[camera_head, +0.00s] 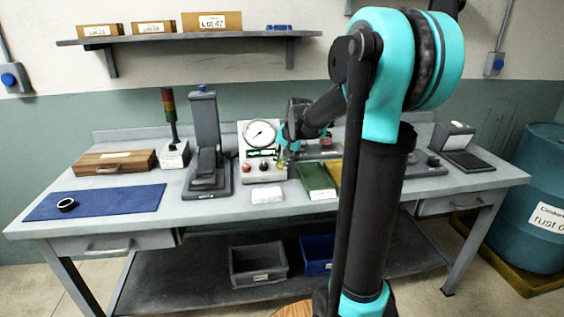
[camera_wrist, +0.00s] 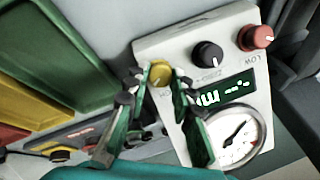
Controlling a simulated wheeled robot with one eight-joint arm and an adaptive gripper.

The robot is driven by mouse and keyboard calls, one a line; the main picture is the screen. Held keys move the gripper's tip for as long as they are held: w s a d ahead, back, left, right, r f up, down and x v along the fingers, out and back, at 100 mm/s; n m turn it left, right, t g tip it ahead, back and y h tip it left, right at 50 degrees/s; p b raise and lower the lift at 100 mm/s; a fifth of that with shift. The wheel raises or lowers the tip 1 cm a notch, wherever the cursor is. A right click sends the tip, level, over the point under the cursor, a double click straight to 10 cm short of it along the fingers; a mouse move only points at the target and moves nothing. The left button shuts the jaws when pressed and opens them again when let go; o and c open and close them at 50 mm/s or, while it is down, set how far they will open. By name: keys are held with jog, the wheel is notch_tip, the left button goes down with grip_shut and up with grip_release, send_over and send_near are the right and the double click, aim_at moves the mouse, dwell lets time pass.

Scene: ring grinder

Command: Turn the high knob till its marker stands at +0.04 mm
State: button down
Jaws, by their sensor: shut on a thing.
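The white gauge unit (camera_head: 244,133) stands near the back of the bench and fills the right of the wrist view (camera_wrist: 195,40). It has a red knob (camera_wrist: 256,37) labelled LOW, a black knob (camera_wrist: 208,55) and a yellow knob (camera_wrist: 160,71), which looks like the high knob. Its label is mostly hidden. My gripper (camera_wrist: 157,82) is shut on the yellow knob, one finger on each side. I cannot read the knob's marker against a scale. The green display (camera_wrist: 222,95) is partly covered by a finger, and its reading is unclear. The round dial (camera_wrist: 236,138) has a dark needle.
A green tray (camera_head: 316,178) and a yellow one lie beside the unit. A grey stand (camera_head: 206,140) and a signal lamp (camera_head: 170,115) are to its left. A blue mat (camera_head: 110,203) holds a dark ring (camera_head: 66,204). A white block (camera_head: 266,194) lies in front.

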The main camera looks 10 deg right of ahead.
jog(key=c, duration=1.3)
grip_release()
jog(key=v, duration=1.2)
jog(key=s+d+f+n+g+h, duration=0.1)
jog(key=s+f+n, duration=0.5)
jog(key=s+f, duration=1.8)
jog(key=shift+s+d+f+h, duration=0.3)
jog(key=shift+s+d+f, duration=0.15)
jog(key=shift+d, duration=0.1)
